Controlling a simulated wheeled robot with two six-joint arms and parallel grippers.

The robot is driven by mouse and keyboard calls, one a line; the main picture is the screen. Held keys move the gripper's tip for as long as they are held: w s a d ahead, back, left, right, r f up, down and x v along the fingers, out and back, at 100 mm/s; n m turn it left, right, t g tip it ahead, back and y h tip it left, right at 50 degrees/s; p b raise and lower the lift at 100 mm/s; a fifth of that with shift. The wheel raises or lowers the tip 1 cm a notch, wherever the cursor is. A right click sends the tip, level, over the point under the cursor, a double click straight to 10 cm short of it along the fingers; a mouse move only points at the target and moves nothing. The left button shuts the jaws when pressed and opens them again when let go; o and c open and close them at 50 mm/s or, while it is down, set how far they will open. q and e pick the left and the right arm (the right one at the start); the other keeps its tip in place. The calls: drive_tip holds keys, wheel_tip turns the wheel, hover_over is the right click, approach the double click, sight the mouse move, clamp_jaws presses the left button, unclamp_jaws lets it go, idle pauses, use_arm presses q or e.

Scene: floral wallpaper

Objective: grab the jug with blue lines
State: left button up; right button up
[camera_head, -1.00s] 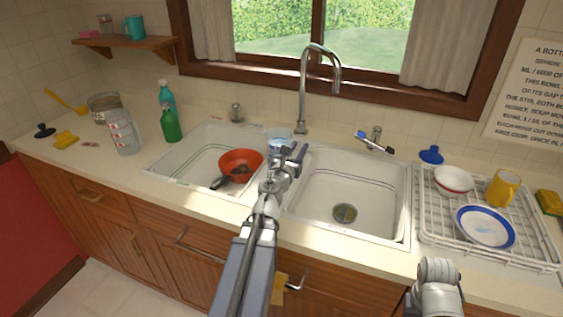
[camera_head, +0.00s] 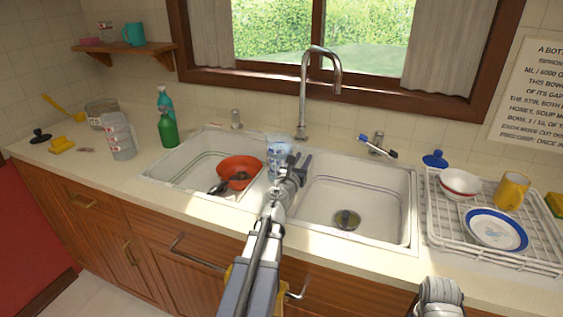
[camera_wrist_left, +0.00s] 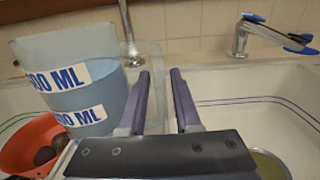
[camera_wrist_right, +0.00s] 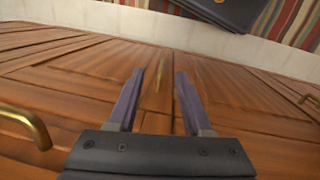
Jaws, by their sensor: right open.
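The jug with blue lines (camera_head: 278,150) is clear, has blue-lettered labels and stands upright on the divider between the sinks. It fills the left side of the left wrist view (camera_wrist_left: 85,72), with a pale handle on its right side. My left gripper (camera_head: 300,163) is open at the jug's right side. Its fingers (camera_wrist_left: 160,78) stand apart, with part of the pale handle seemingly between them; I cannot tell if they touch it. My right gripper is open and empty in the right wrist view (camera_wrist_right: 159,75), facing the wooden cabinet doors. Its fingers are hidden in the head view.
A similar jug with red markings (camera_head: 120,137) stands on the left counter. An orange-red bowl (camera_head: 240,168) lies in the left sink. The faucet (camera_head: 303,95) rises behind the jug. A dish rack (camera_head: 470,250) with dishes is at right. The right sink (camera_head: 370,190) is mostly clear.

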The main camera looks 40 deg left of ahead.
use_arm(q)
drive_tip(key=x, duration=0.3)
drive_tip(key=shift+w, duration=0.1)
clamp_jaws()
idle(1.3)
